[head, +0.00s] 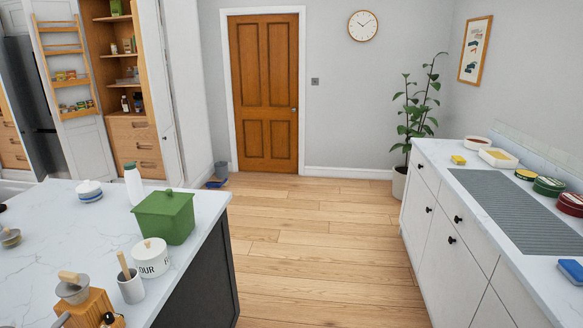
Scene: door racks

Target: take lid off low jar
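Two low lidded jars stand on the marble-topped island at the left. One is a small round white jar with a blue band (89,194), near the back of the island, with a white domed lid on it. The other is a white jar with dark lettering ending in "OUR" (151,263), closer to the island's right edge. Its white lid (148,248) sits on top and has a small knob. I cannot tell which of them is the low jar. My gripper is not in view.
A green lidded box (164,217), a white bottle (133,184), a utensil pot (131,287) and a wooden block (85,308) crowd the island (60,225). The wooden floor (290,240) between island and right counter (450,160) is clear. Open pantry doors stand behind.

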